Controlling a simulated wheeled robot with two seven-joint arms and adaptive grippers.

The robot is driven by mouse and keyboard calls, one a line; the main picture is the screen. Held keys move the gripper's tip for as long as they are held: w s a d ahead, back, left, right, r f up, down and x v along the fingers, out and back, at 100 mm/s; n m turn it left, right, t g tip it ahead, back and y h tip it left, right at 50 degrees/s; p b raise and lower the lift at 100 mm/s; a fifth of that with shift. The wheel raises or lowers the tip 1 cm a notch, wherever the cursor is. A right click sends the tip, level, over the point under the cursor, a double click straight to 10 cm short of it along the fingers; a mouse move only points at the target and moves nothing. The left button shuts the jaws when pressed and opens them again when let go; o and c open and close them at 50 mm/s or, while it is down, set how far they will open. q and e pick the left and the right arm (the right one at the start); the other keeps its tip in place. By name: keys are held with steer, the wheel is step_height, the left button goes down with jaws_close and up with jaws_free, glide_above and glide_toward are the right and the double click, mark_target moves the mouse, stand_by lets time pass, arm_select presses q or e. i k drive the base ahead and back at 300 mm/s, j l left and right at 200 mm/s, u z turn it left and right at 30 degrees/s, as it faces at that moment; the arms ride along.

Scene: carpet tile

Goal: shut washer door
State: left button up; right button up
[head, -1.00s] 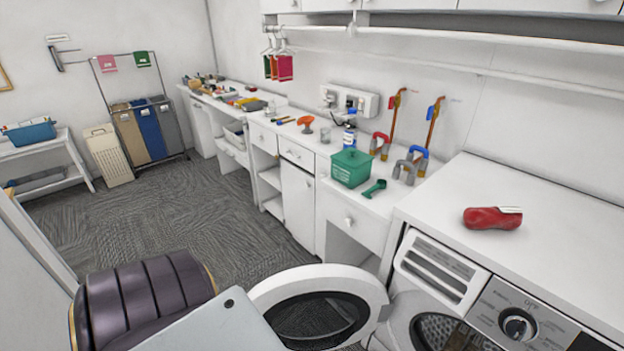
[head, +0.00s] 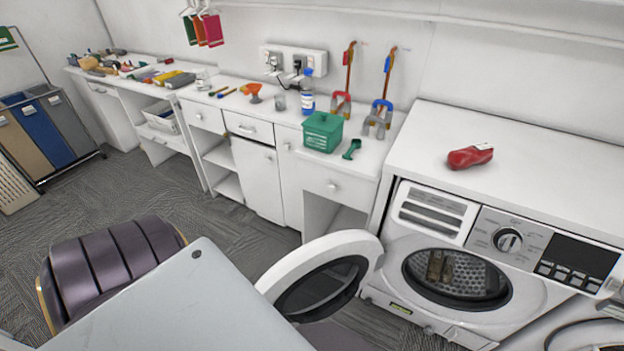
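The washer (head: 400,258) is a white front-loader at the right, with a dial and a dark display. Its round door (head: 367,247) stands wide open, swung out to the left of the drum opening (head: 458,276). Something brown shows inside the drum. A grey-white flat part and a dark ribbed part of what looks like my own body cover the lower left and hide the lower left edge of the door. Neither my left nor my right gripper shows in the head view.
A red object (head: 470,156) lies on top of the washer. The counter to the left holds a green box (head: 322,131), a green scoop (head: 351,149) and a bottle (head: 307,92). Laundry bins (head: 42,130) stand far left. Carpet (head: 130,185) is clear between them and the cabinets.

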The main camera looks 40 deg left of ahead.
mark_target(313, 282)
steer(key=j+z, duration=0.15)
steer(key=j, duration=0.25)
steer(key=k+j+z, duration=0.15)
steer(key=j, duration=0.25)
steer(key=k+j+z, duration=0.15)
steer(key=j, duration=0.25)
steer(key=k+j+z, duration=0.15)
steer(key=j, duration=0.25)
steer(key=k+j+z, duration=0.15)
steer(key=j, duration=0.2)
steer(key=j+z, duration=0.15)
steer(key=j, duration=0.25)
steer(key=k+j+z, duration=0.15)
steer(key=j, duration=0.2)
steer(key=k+j+z, duration=0.15)
steer(key=j, duration=0.25)
steer(key=j+z, duration=0.15)
steer(key=j, duration=0.3)
steer(key=k+j+z, duration=0.2)
steer(key=j, duration=0.2)
steer(key=k+j, duration=0.25)
steer(key=j, duration=0.15)
steer(key=k+j, duration=0.2)
steer(key=j, duration=0.15)
steer(key=k+j, duration=0.25)
steer(key=j, duration=0.15)
steer(key=k+j, duration=0.2)
steer(key=j, duration=0.15)
steer(key=u, duration=0.05)
